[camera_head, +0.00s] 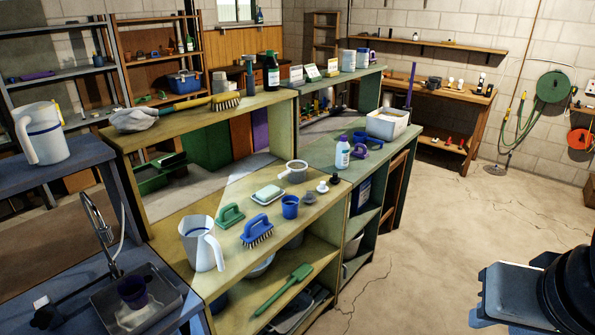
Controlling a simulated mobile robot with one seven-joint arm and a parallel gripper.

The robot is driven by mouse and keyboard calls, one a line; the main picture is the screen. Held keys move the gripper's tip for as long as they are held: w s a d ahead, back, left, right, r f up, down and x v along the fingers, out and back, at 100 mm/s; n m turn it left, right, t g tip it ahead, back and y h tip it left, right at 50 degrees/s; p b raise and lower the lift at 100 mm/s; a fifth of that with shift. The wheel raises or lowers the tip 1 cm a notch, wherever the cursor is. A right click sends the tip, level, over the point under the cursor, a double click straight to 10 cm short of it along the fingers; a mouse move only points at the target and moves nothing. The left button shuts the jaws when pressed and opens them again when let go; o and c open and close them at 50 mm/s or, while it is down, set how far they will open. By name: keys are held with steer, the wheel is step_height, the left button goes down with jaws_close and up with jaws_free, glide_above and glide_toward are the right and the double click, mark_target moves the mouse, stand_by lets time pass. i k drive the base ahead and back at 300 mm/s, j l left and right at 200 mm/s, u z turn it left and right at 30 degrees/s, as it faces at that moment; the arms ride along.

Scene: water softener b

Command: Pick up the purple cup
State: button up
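A dark purple cup (132,291) stands in the grey sink basin (168,297) at the lower left, on or against a pale crumpled cloth (140,312). The cup looks upright, with its open top facing up. My gripper's fingers are not visible. Only a blue-grey and black part of my own arm shows at the lower right edge, far from the sink. A blue cup (290,206) stands apart on the yellow-green bench.
A faucet (97,217) rises behind the sink. A white jug (201,244), a blue brush (256,231) and a green brush (230,215) stand on the yellow-green bench (215,283) to the right. Open concrete floor (440,240) fills the right side.

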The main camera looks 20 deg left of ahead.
mark_target(133, 289)
steer(key=u, duration=2.3)
